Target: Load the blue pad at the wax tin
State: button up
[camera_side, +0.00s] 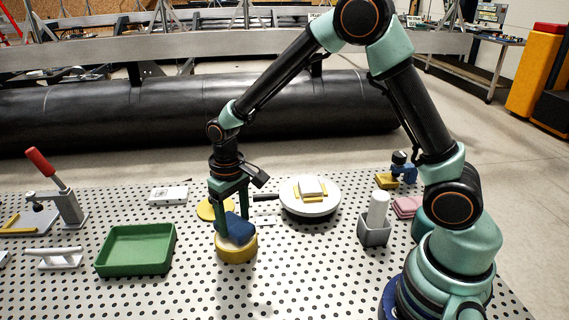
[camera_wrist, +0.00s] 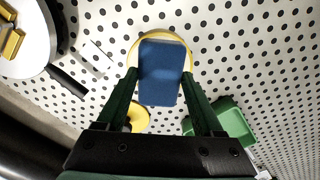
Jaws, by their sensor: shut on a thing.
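The blue pad (camera_side: 235,228) is between the fingers of my gripper (camera_side: 230,219), which is shut on it. The round yellow wax tin (camera_side: 237,251) stands directly beneath on the perforated table. The pad is at the tin's top and covers most of its mouth; I cannot tell whether it touches the wax. In the wrist view the blue pad (camera_wrist: 160,85) lies between the two dark green fingers, with the yellow rim of the tin (camera_wrist: 134,48) showing around it. A yellow disc, seemingly the tin's lid (camera_side: 206,211), lies just behind the tin.
A green tray (camera_side: 136,270) stands left of the tin. A round white plate (camera_side: 310,208) with a dark handle and a light block is behind right. A grey holder (camera_side: 374,235) with a white cylinder and pink cloths (camera_side: 407,207) are further right. A red-handled clamp (camera_side: 60,185) is far left.

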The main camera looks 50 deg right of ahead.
aim_at(235, 223)
jog(key=shift+f, duration=0.6)
dwell(1.3)
jog(key=shift+r, duration=3.6)
jog(key=s+d+r, duration=0.5)
jog(key=s+d, duration=0.2)
jog(key=s, duration=0.1)
jog(key=shift+s+d+r, duration=0.15)
jog(key=shift+d+r, duration=0.25)
